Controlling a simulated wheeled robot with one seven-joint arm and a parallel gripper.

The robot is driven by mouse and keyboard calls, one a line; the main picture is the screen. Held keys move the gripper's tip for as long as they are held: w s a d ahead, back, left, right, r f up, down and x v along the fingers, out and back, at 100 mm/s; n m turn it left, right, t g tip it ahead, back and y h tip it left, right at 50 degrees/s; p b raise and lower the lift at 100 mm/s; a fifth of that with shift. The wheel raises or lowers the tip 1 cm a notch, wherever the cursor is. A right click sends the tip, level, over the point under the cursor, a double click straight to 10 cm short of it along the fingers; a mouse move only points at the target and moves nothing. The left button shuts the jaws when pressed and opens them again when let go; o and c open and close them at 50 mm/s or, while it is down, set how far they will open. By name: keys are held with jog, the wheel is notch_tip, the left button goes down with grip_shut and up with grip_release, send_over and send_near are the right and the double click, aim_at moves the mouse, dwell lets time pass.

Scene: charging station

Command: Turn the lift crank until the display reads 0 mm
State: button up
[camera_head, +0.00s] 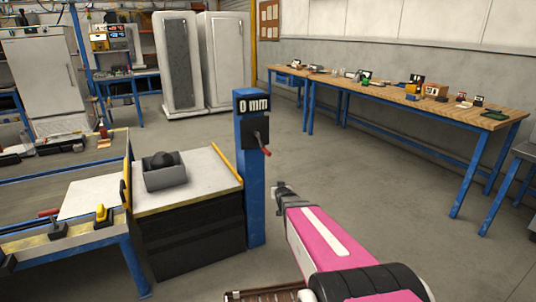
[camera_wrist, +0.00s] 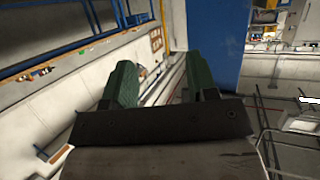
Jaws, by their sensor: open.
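The display (camera_head: 254,104) at the top of the blue post reads 0 mm. Below it, a dark block (camera_head: 250,132) carries the lift crank, whose red handle (camera_head: 265,152) points down and to the right. My gripper (camera_head: 279,187) is to the right of the post, lower than the crank and apart from it in the picture. In the wrist view my gripper (camera_wrist: 165,88) is open, with two green fingers apart and nothing between them. The blue post (camera_wrist: 214,40) shows beyond the fingers there. The crank is not visible in the wrist view.
Left of the post is a lift table with a light top (camera_head: 215,172), holding a grey bin (camera_head: 165,178) with a dark round object. A workbench (camera_head: 100,238) stands at the left. A long wooden bench (camera_head: 400,97) lines the back right. Floor to the right is clear.

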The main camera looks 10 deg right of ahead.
aim_at(267, 152)
jog(key=w+a+r+n+t+y, duration=0.1)
jog(key=w+r+n+t+y, duration=0.1)
jog(key=w+r+t+y, duration=0.1)
jog(key=w+a+r+n+t+y, duration=0.2)
jog(key=w+r+t+y, duration=0.2)
jog(key=r+y, duration=0.1)
jog(key=w+a+r+n+t+y, duration=0.1)
jog(key=w+r+n+t+y, duration=0.1)
jog(key=r, duration=0.4)
jog(key=shift+w+a+r+n+t+y, duration=0.1)
jog(key=shift+w+r+n+t+y, duration=0.1)
jog(key=shift+w+t+y, duration=0.3)
jog(key=shift+w+a+r+n+t+y, duration=0.1)
jog(key=shift+w+r+n+t+y, duration=0.1)
jog(key=shift+w+t+y, duration=0.3)
jog(key=shift+w, duration=0.1)
jog(key=shift+d, duration=0.1)
grip_shut()
